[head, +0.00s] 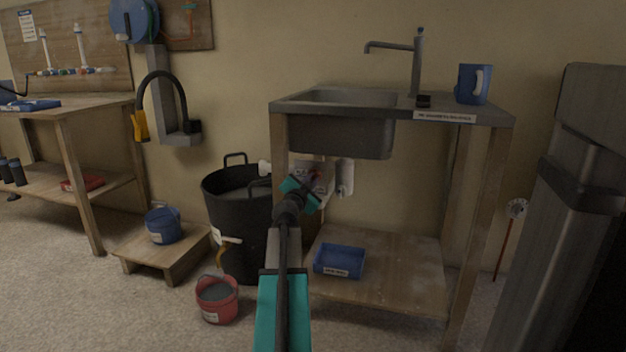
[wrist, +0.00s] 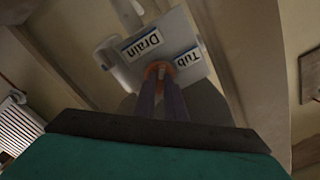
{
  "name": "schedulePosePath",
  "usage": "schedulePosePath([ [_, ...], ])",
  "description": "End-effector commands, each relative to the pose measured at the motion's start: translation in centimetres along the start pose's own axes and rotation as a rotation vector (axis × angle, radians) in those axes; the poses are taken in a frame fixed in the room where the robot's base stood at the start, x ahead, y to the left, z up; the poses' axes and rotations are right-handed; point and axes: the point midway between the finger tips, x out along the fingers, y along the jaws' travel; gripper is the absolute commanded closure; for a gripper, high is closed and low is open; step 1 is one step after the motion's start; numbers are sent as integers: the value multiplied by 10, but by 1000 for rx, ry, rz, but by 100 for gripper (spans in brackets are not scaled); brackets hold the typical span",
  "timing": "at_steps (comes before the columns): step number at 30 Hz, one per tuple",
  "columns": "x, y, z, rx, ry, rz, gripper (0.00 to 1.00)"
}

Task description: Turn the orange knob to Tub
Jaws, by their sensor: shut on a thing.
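The orange knob (wrist: 157,66) shows in the wrist view on a pale plate (wrist: 195,68). I cannot tell which label the knob points to. In the head view my gripper (head: 315,174) is under the sink, in front of the white plate (head: 326,166); the knob is too small and covered to make out there.
A large black tub (head: 225,205) stands left of my arm, with a red bucket (head: 217,300) in front. The sink bench (head: 490,118) is above my gripper, its legs on both sides. A blue tray (head: 339,262) lies on the lower shelf. A dark grey cabinet (head: 560,220) stands at right.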

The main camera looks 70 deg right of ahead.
Motion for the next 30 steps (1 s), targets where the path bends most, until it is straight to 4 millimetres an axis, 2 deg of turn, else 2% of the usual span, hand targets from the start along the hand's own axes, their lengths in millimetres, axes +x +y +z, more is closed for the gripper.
schedulePosePath([
  [14,0,1,0,39,1,2,100],
  [30,0,1,0,372,1,2,100],
])
